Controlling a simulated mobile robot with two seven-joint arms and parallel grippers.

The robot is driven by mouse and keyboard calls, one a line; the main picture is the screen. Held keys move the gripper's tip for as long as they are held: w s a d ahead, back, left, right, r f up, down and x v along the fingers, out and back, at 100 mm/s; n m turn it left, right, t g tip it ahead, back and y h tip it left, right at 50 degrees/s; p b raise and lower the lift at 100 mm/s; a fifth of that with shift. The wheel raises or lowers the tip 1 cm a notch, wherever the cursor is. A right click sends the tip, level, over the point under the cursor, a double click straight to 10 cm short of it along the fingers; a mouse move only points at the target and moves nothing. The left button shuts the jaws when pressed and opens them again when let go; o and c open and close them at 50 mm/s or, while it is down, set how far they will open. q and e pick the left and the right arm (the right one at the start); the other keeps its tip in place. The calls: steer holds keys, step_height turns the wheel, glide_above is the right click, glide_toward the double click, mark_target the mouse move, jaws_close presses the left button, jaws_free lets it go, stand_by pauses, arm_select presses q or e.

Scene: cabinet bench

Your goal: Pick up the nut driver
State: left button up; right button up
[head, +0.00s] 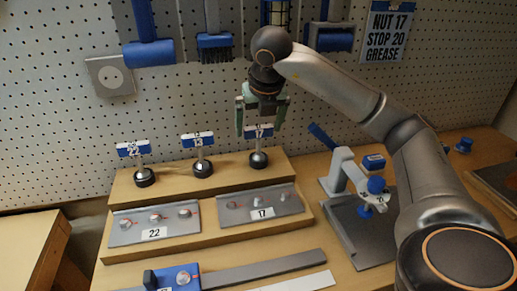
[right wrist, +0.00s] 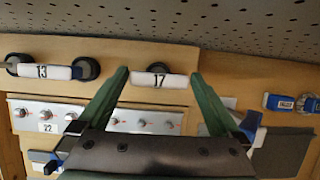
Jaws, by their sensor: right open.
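Three nut drivers with blue-and-white T-handles stand upright on the wooden rack. They are numbered 22 (head: 133,149), 13 (head: 198,141) and 17 (head: 259,158). In the right wrist view, handles 13 (right wrist: 42,71) and 17 (right wrist: 160,80) show from above. My right gripper (head: 261,126) is open and empty, pointing down over nut driver 17. In the right wrist view its green fingers (right wrist: 159,76) lie on either side of handle 17 in the picture. I cannot tell whether the fingertips reach down to the handle. My left gripper is not in view.
Grey plates with fasteners, labelled 22 (head: 126,232) and 17 (head: 287,208), lie on the rack's lower step. A blue-handled press (head: 345,172) stands to the right. The pegboard (head: 50,110) behind holds tools and a sign reading NUT 17 STOP 20 GREASE (head: 388,32).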

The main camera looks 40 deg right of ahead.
mark_target(257, 137)
steer(key=x, duration=0.4)
steer(key=shift+s+a, duration=0.1)
steer(key=shift+s, duration=0.05)
steer(key=shift+w+f, duration=0.2)
steer(key=shift+f, duration=0.35)
steer(key=shift+c, duration=0.4)
steer(key=shift+r, duration=0.1)
steer(key=c, duration=1.2)
steer(key=shift+o, duration=0.2)
